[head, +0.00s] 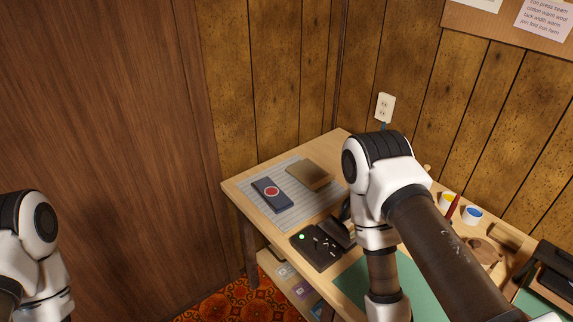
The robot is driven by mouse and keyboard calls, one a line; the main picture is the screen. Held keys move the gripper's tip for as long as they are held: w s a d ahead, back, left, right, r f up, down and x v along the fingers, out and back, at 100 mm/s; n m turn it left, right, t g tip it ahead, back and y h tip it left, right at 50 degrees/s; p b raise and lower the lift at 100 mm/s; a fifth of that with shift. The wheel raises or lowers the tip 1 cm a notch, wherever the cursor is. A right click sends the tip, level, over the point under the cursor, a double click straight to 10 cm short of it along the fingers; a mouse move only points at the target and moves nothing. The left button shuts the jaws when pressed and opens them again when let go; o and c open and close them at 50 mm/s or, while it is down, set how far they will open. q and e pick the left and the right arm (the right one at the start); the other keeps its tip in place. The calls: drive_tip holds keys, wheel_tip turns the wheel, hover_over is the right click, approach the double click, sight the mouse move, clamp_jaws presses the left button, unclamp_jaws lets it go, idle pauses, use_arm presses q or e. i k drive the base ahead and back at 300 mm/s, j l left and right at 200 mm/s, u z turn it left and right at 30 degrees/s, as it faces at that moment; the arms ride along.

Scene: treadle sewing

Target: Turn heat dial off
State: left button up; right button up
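A black box-like device (319,245) with a lit green light (302,237) sits near the table's left front edge. Small light-coloured parts show on its top. I cannot make out for certain which part is a heat dial or how it is set. My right arm stands over the table and covers part of the area right of the device. Its gripper is out of the picture. My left arm shows only at the lower left corner, apart from the table, and its gripper is also out of view.
A striped cloth (290,215) on the table (237,188) bears a dark blue block with a red disc (271,192) and a tan block (308,176). A green mat (350,280) lies nearer. Paint-like cups (472,214) stand at right. A wall outlet (385,107) is behind.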

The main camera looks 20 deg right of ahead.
sight(321, 246)
drive_tip(key=j+z, duration=0.2)
drive_tip(key=z, duration=0.2)
drive_tip(key=j+z, duration=0.25)
drive_tip(key=z, duration=0.2)
drive_tip(key=j+z, duration=0.2)
drive_tip(key=z, duration=0.2)
drive_tip(key=k+l, duration=0.05)
